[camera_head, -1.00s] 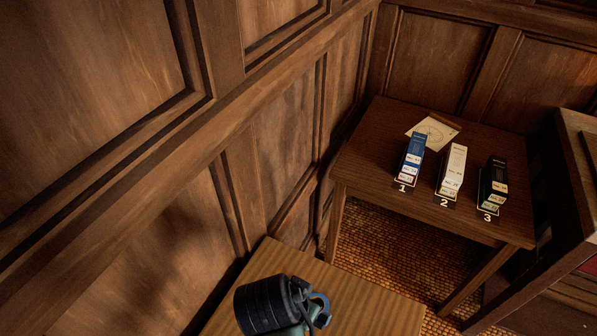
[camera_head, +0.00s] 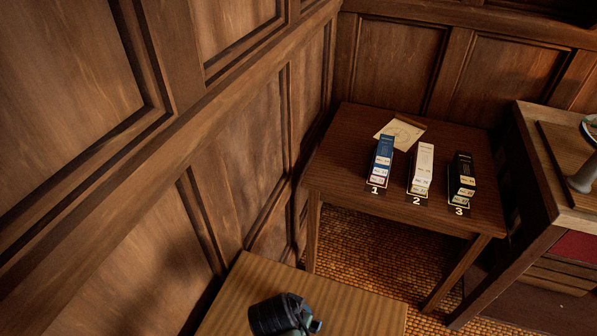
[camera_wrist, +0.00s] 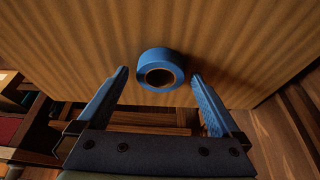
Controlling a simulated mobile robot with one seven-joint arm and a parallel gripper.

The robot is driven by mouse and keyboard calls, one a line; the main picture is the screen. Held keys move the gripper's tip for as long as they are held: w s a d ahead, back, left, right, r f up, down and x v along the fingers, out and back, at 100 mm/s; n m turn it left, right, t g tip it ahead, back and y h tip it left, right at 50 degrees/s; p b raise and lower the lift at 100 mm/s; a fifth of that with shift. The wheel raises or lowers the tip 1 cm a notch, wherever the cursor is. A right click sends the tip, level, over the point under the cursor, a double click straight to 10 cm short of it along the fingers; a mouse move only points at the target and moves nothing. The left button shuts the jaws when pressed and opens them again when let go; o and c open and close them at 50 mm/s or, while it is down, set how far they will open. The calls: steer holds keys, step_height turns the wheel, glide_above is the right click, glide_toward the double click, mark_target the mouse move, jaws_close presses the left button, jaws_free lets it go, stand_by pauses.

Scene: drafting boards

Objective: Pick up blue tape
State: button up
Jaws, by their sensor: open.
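The blue tape (camera_wrist: 150,59) is a roll on a striped wooden surface (camera_wrist: 60,30) in the wrist view, with its dark round hole facing the camera. My gripper (camera_wrist: 158,75) is open, with one blue-grey finger on each side of the roll. There is a gap between each fingertip and the tape, and nothing is held. In the head view my dark wrist (camera_head: 275,314) shows at the bottom edge over the wooden top (camera_head: 345,295). The fingers are mostly cut off there, and I cannot clearly make out the tape.
A dark table (camera_head: 335,150) at the back holds a blue box (camera_head: 381,158), a white box (camera_head: 422,168) and a black box (camera_head: 461,178), numbered 1 to 3, and a paper sheet (camera_head: 400,132). A panelled wall (camera_head: 150,240) bounds the left. A drafting desk (camera_head: 545,165) stands right.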

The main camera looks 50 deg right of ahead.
steer(key=shift+f, duration=0.15)
steer(key=c, duration=1.3)
